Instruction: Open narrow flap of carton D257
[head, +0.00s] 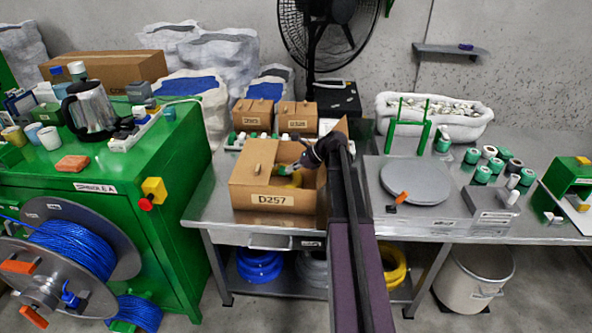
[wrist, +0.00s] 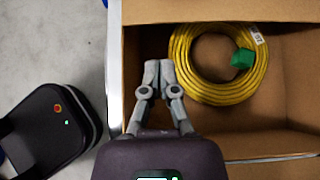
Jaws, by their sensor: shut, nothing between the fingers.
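The brown carton D257 (head: 252,199) stands on the metal bench, its top at least partly open. A brown panel (head: 262,157) shows at its back left, and another (head: 342,127) stands up at its right, partly behind my arm. A yellow coil (head: 293,180) lies inside; it also shows in the wrist view (wrist: 184,72) with a green piece on it. My gripper (head: 286,168) is over the carton opening. In the wrist view my gripper (wrist: 158,64) is shut and empty, left of the coil near the carton's left wall. I cannot tell whether it touches cardboard.
Two smaller cartons (head: 251,116) (head: 297,117) stand behind D257, with small green and white items between. A grey round plate (head: 414,182) lies on the bench to the right. A green cabinet (head: 150,165) with a blue cable reel (head: 75,250) is to the left.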

